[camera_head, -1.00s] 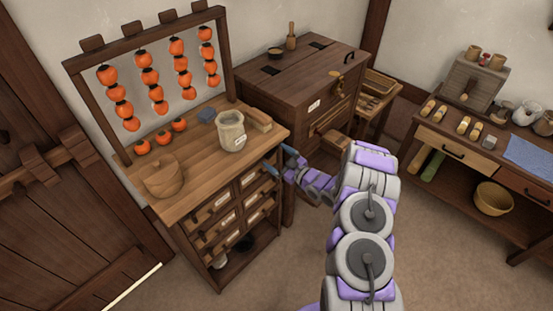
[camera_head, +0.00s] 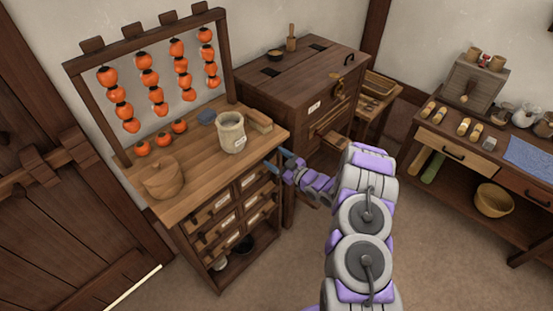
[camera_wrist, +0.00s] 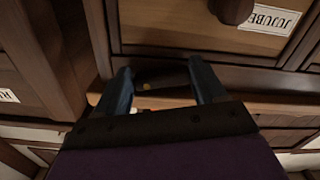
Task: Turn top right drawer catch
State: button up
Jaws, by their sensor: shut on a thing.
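The cabinet of small labelled drawers (camera_head: 207,263) stands left of my arm. Its top right drawer (camera_head: 250,178) is shut under the wooden top. My gripper (camera_head: 276,160) is at the right end of that drawer, just below the top's edge. In the wrist view my gripper (camera_wrist: 161,80) has its two blue fingers on either side of a small dark catch (camera_wrist: 155,74) with a brass-coloured dot. It is shut on this catch, though the contact is hard to see. A drawer front with a round knob (camera_wrist: 232,10) and a JUJUBE label (camera_wrist: 270,17) is at the upper right.
A rack of orange fruit (camera_head: 146,27) rises behind. A large dark chest (camera_head: 305,75) stands close to the right. Open floor lies in front.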

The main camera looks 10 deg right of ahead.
jog(key=shift+w+d+f+n+p, duration=0.1)
jog(key=shift+n+p, duration=0.5)
jog(key=shift+n, duration=0.2)
jog(key=o, duration=1)
jog(key=shift+o, duration=0.2)
jog(key=p+v, duration=0.3)
jog(key=v, duration=1.4)
jog(key=shift+d+p, duration=0.15)
jog(key=shift+p, duration=0.15)
jog(key=shift+c, duration=0.3)
